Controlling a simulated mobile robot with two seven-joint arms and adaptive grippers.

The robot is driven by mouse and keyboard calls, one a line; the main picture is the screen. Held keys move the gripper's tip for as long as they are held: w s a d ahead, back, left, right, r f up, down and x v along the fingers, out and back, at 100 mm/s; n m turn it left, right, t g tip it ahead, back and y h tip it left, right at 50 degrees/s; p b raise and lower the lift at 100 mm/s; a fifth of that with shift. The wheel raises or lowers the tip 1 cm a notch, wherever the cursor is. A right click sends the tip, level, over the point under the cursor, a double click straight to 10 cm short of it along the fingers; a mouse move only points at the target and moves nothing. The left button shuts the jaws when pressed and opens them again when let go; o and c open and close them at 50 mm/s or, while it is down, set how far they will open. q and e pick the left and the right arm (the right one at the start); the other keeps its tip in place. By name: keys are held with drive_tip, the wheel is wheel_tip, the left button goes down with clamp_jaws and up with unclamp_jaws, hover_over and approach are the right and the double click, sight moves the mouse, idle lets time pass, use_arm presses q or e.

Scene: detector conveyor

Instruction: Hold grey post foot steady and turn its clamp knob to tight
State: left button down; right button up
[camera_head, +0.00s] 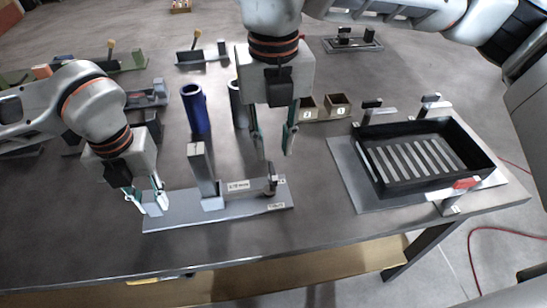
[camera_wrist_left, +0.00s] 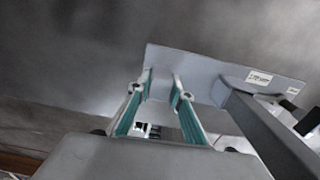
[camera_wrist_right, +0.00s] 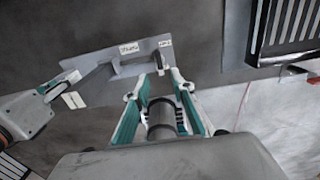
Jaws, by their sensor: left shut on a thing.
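The grey post foot (camera_head: 225,212) is a flat plate with an upright square post (camera_head: 203,172) and small labels. It lies near the front of the dark bench. A small dark upright part, apparently the clamp knob (camera_head: 272,185), stands at its right end; its setting is too small to read. My left gripper (camera_head: 150,198) is shut on the plate's left end, also seen in the left wrist view (camera_wrist_left: 162,78). My right gripper (camera_head: 273,145) is open, pointing down above the right end. In the right wrist view, an unidentified dark cylindrical shape (camera_wrist_right: 161,115) shows between its fingers.
A black slatted tray (camera_head: 372,165) stands on a grey plate at right. A blue cylinder (camera_head: 195,110) and small brown bins (camera_head: 337,106) stand behind the post foot. Other fixtures lie at the back left. The bench's front edge is close.

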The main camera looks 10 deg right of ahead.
drive_tip(key=shift+r, duration=2.35)
use_arm(q)
drive_tip(key=c, duration=1.7)
unclamp_jaws()
